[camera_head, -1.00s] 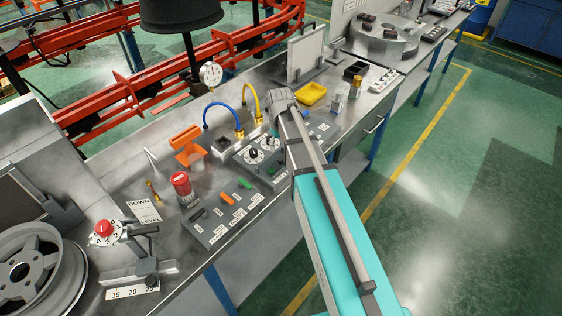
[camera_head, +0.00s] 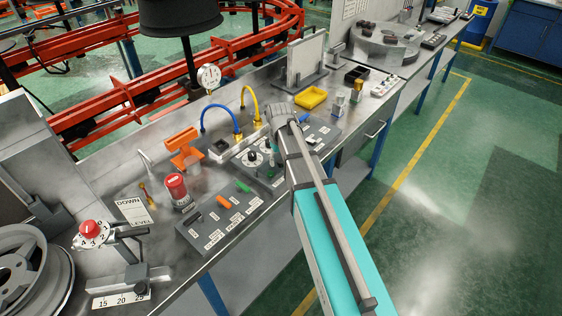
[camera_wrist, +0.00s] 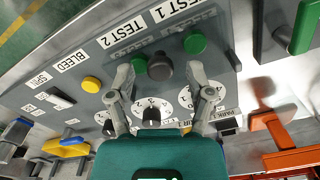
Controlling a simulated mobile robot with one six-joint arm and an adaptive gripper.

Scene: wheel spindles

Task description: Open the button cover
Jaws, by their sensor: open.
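My gripper (camera_wrist: 162,74) is open in the wrist view, its two grey fingers spread over a control panel (camera_wrist: 225,55). A dark round button (camera_wrist: 160,67) shows between the fingertips, with a green button (camera_wrist: 195,43) beside it and white dials with black knobs (camera_wrist: 151,113) below. Nothing is held; I cannot tell whether the fingers touch the panel. In the head view my arm covers part of this panel (camera_head: 245,163). A red cylindrical button piece (camera_head: 175,187) stands on the bench at left. I cannot clearly pick out a button cover.
A bench (camera_head: 150,240) carries an orange fixture (camera_head: 183,145), blue (camera_head: 215,113) and yellow hoses, a yellow tray (camera_head: 311,97) and an upright white plate (camera_head: 305,62). A wheel (camera_head: 25,265) lies at left. The floor at right is clear.

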